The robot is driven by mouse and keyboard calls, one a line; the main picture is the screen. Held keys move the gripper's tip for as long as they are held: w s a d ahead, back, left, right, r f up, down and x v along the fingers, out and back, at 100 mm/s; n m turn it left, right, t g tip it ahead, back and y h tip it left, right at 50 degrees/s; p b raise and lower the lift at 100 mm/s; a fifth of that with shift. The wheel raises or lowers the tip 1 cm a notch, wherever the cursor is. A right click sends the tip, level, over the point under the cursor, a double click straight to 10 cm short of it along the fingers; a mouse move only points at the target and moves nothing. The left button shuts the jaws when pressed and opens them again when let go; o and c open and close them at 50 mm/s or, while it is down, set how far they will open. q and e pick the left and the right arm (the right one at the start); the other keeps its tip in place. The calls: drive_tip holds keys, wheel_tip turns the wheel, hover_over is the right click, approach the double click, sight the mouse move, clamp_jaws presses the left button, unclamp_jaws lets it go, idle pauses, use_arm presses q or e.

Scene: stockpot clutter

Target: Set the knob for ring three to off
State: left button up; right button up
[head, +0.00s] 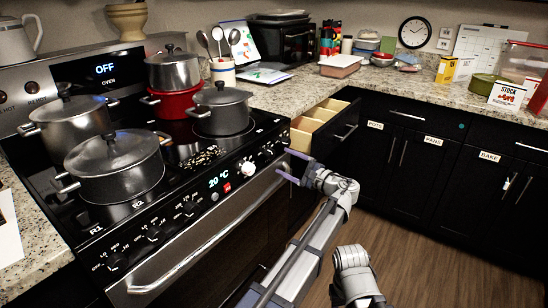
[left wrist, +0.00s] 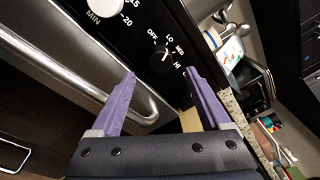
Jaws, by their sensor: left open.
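The stove's front panel (head: 170,222) carries a row of dark knobs, a white knob (head: 248,168) and a display reading 20 °C. In the left wrist view a black knob (left wrist: 160,53) has OFF, LO, MED and HI printed around it; its pointer is too small to read surely. The white timer knob (left wrist: 104,5) is at the top edge there. My left gripper (head: 286,163) has purple fingers, open and empty, near the panel's right end. In the wrist view its fingers (left wrist: 160,76) point towards the black knob, apart from it. Which knob belongs to ring three is not readable.
An oven handle bar (head: 205,238) runs below the panel. Pots stand on the cooktop, including a grey pot (head: 222,108) and a front pot (head: 115,167). An open drawer (head: 322,125) juts out beyond my left gripper. The wooden floor (head: 440,235) is clear.

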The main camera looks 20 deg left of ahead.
sight(272, 156)
use_arm(q)
drive_tip(key=shift+x, duration=2.75)
clamp_jaws()
